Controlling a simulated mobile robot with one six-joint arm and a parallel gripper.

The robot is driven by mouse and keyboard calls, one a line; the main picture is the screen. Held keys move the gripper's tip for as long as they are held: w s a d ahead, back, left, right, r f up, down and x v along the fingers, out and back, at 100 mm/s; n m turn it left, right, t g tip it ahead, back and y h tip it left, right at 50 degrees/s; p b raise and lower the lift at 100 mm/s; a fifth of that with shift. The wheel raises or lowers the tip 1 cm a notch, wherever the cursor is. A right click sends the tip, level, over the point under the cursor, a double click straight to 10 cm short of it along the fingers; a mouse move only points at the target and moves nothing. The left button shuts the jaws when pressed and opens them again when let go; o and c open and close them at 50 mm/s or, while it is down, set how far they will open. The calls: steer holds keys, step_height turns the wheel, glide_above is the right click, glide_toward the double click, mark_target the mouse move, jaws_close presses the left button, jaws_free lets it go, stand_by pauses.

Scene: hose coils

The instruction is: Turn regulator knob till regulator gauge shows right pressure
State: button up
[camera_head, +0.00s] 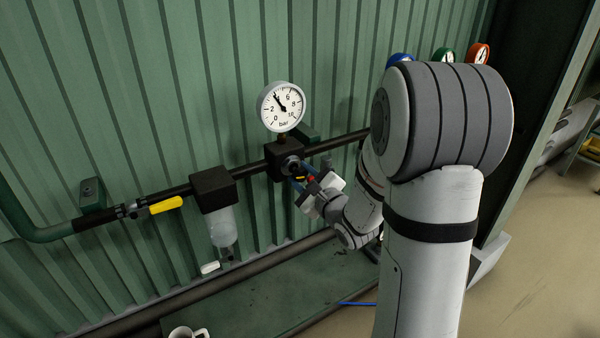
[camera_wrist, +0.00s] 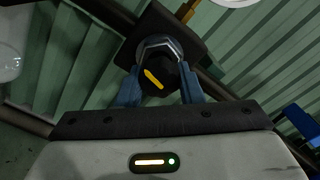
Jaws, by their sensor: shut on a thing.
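The regulator gauge (camera_head: 281,106) is a round white dial marked in bar on a black pipe. Its dark needle points up and left, at about 4. The regulator knob (camera_head: 291,163) sits on a black block below the gauge. In the wrist view the knob (camera_wrist: 165,77) is black with a yellow mark slanting up-left. My gripper (camera_head: 301,177) reaches the knob from the front right. Its blue fingers (camera_wrist: 160,91) are shut on the knob, one on each side. The gauge face does not show in the wrist view.
A yellow valve handle (camera_head: 166,204) and a filter with a clear bowl (camera_head: 222,226) are on the pipe to the left. A white mug (camera_head: 188,332) stands below. Blue, green and red gauges (camera_head: 480,54) show behind my arm. A green ribbed wall is behind the pipe.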

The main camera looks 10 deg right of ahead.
steer(key=shift+s+f+m+p, duration=0.15)
steer(key=shift+m+p, duration=0.3)
steer(key=shift+m, duration=1.05)
steer(key=shift+f, duration=0.15)
steer(key=o, duration=0.7)
steer(key=shift+o, duration=1.3)
steer(key=shift+r, duration=0.2)
